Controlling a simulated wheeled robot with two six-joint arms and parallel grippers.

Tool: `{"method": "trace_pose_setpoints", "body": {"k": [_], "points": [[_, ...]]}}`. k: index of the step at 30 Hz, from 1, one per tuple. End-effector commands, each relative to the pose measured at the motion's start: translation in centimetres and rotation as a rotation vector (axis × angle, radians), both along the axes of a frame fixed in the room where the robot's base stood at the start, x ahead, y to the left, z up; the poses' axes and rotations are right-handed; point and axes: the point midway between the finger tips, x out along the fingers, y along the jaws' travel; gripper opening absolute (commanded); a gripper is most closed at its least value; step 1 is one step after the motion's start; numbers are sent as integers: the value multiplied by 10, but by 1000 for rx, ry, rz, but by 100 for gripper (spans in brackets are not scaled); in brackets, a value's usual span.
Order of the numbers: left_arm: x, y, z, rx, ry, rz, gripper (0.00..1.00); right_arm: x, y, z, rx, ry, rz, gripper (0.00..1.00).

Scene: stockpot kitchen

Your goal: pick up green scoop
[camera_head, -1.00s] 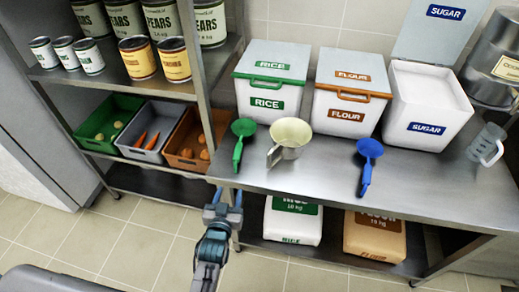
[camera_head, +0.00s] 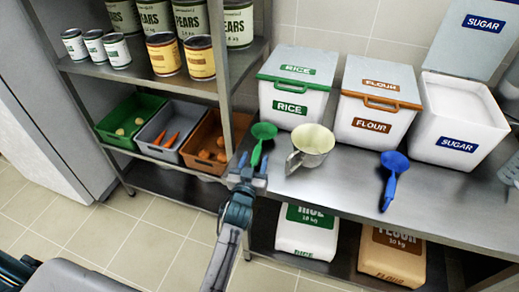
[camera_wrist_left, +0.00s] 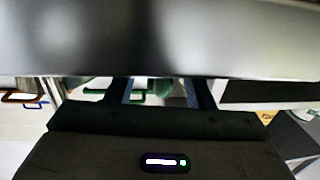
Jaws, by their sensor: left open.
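The green scoop (camera_head: 262,138) lies on the steel counter (camera_head: 330,187) in front of the rice bin, its round bowl away from me and its handle pointing toward the front edge. A blurred grey surface fills the top of that view, and I cannot make out the scoop for sure there. My right gripper is not in view.
A cream measuring jug (camera_head: 311,143) stands close to the right of the green scoop. A blue scoop (camera_head: 392,177) lies further right. The rice bin (camera_head: 297,100) and flour bin (camera_head: 377,115) stand behind. A shelf post (camera_head: 220,75) rises close to the left.

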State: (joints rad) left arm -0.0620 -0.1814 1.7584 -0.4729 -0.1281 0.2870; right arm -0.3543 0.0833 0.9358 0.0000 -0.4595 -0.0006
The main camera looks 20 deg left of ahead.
Motion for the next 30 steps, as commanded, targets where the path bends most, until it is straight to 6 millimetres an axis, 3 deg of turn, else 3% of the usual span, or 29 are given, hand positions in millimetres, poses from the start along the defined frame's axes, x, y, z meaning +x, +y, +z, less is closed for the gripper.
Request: {"method": "trace_pose_setpoints", "body": {"k": [4,11,19,30], "points": [[15,1,0,-1,-1,-1,48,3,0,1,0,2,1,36],[16,1,1,-1,0,-1,48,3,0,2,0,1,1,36],[16,1,0,-1,0,-1,0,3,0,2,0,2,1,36],[17,1,2,-1,-1,-1,0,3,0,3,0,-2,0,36]]}}
